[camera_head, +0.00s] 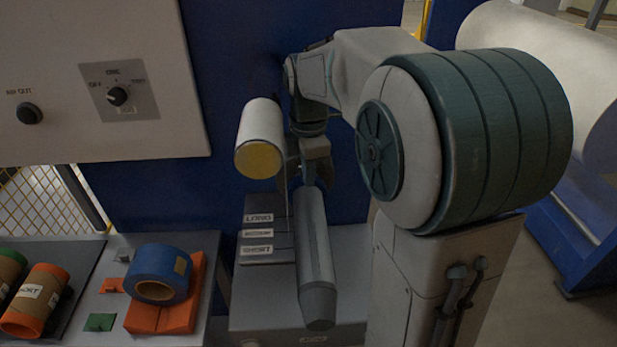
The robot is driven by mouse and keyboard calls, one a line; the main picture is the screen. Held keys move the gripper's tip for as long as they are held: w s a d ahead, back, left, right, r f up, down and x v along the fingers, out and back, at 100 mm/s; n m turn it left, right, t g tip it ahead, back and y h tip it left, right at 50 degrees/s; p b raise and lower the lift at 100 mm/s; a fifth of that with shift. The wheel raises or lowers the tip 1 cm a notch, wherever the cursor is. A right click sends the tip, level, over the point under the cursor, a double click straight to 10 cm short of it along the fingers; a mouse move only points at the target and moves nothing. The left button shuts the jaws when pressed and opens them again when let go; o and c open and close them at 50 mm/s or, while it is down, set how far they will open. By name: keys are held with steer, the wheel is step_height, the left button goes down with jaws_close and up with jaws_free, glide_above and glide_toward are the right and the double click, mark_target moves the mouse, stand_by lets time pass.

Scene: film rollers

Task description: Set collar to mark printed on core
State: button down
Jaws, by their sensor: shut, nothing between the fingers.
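A grey shaft (314,245) with a tapered end points toward the camera at the centre. Beside it is a stepped plate (262,229) with labels reading LONG, a blurred middle one, and SHORT. My gripper (309,178) is at the far end of the shaft, pointing down, shut and empty. The collar cannot be made out clearly; the far end of the shaft is partly hidden by my gripper. A core (36,300) with orange ends and a white label, seemingly reading SHORT, lies at the lower left. Another core with a green end (10,268) lies beside it, cut off by the frame.
A white roll with a yellow end (259,158) juts out just left of my gripper. A blue tape roll (161,272) rests on an orange block (178,315). A control panel (95,75) with a knob is at upper left.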

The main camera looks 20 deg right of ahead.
step_height(320, 180, up, 6)
steer(key=p, duration=0.4)
steer(key=shift+r+p, duration=0.2)
steer(key=shift+p, duration=0.1)
steer(key=s+f+m+t, duration=0.1)
steer(key=s+m, duration=0.7)
steer(key=m, duration=0.1)
steer(key=s+f+m+t, duration=0.2)
steer(key=s+m, duration=0.7)
steer(key=shift+s+f+m+t, duration=0.3)
